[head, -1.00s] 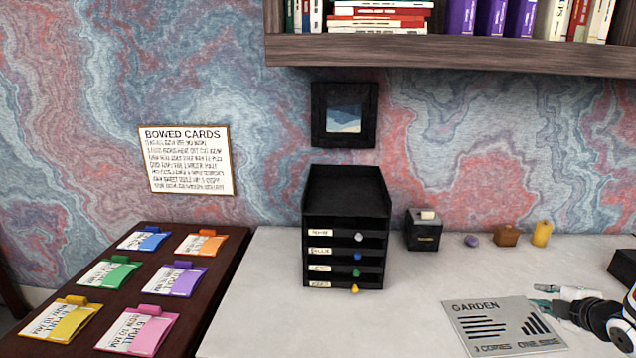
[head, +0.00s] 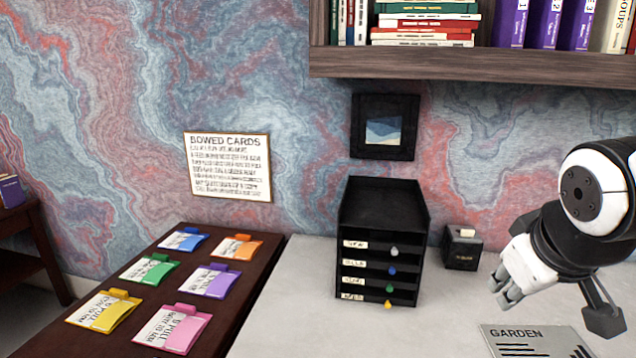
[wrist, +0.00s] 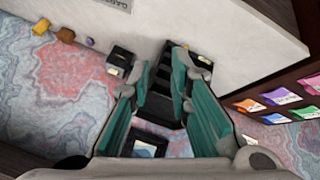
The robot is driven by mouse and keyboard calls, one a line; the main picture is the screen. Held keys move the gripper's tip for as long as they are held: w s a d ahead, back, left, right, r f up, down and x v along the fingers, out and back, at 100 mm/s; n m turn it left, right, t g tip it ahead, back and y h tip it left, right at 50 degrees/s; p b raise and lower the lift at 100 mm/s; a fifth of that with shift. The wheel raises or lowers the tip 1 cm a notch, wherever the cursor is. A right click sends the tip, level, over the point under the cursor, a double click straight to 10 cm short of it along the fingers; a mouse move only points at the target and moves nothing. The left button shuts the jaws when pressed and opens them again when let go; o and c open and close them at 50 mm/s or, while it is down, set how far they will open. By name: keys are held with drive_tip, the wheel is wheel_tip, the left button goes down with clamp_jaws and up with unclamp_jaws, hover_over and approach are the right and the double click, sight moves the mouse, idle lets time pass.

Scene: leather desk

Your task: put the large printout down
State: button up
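The large printout is a grey sheet headed GARDEN with printed bars (head: 520,345). It lies flat on the pale desk at the lower right of the head view, cut off by the bottom edge. A corner of it also shows at the top of the wrist view (wrist: 108,3). My gripper (head: 503,287) is raised above the desk, up and behind the printout in the head view, apart from it. In the wrist view the teal-lined fingers (wrist: 166,65) stand apart with nothing between them.
A black drawer stack (head: 378,245) with coloured knobs stands at the back of the desk, a small black box (head: 461,250) beside it. Coloured card pockets lie on a dark side table (head: 262,268) at left. A shelf (head: 470,65) hangs above. Desk between is clear.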

drive_tip(key=s+a+m+g+y, duration=0.1)
drive_tip(key=s+a+y, duration=0.1)
drive_tip(key=s+a, duration=0.7)
drive_tip(key=shift+s+m+y, duration=0.3)
drive_tip(key=shift+s+m, duration=0.1)
drive_tip(key=shift+s, duration=0.05)
